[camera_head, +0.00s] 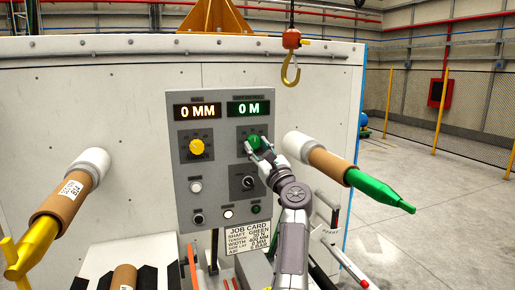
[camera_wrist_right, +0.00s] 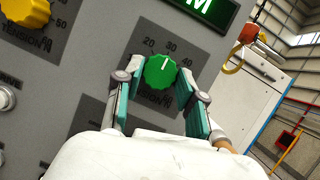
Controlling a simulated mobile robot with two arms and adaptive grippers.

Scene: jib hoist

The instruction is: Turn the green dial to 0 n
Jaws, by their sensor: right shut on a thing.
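The green dial (camera_head: 254,141) is on the right side of the grey control panel (camera_head: 184,229), under the green display (camera_head: 249,108) reading 0 M. My right gripper (camera_head: 257,149) is shut on this dial. In the right wrist view the green dial (camera_wrist_right: 160,72) sits between the fingers of my right gripper (camera_wrist_right: 158,84). Its white mark points up and slightly right, toward the 30 on the scale. The lower scale marks are partly hidden by the fingers. My left gripper is not in view.
A yellow dial (camera_head: 197,146) sits left on the panel under a display (camera_head: 197,111) reading 0 MM. Buttons and knobs lie below. A green-tipped shaft (camera_head: 380,191) juts out at right, a yellow-tipped one (camera_head: 36,242) at left. A hook (camera_head: 291,68) hangs above.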

